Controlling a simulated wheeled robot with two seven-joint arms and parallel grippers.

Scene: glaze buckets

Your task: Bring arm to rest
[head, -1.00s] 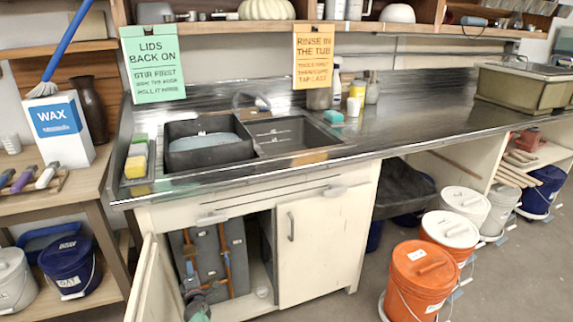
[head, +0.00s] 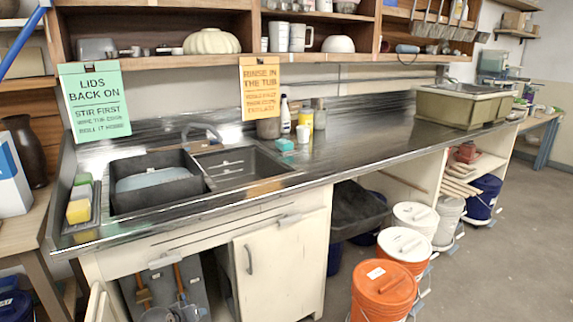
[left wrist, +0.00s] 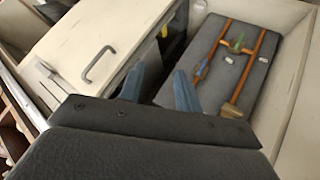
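In the left wrist view my left gripper (left wrist: 158,88) shows two blue fingers standing apart with nothing between them. It is open and empty in front of the sink cabinet. The cream cabinet door (left wrist: 85,60) with its grey handle is to the left of the fingers. A grey panel (left wrist: 205,68) with orange-brown tools on it is to the right. The head view shows the same cabinet door (head: 285,268) under the counter. I cannot make out either gripper in the head view. My right gripper is in neither view.
Orange (head: 383,292) and white (head: 415,217) buckets stand on the floor right of the cabinet. The floor (head: 510,260) at the far right is clear.

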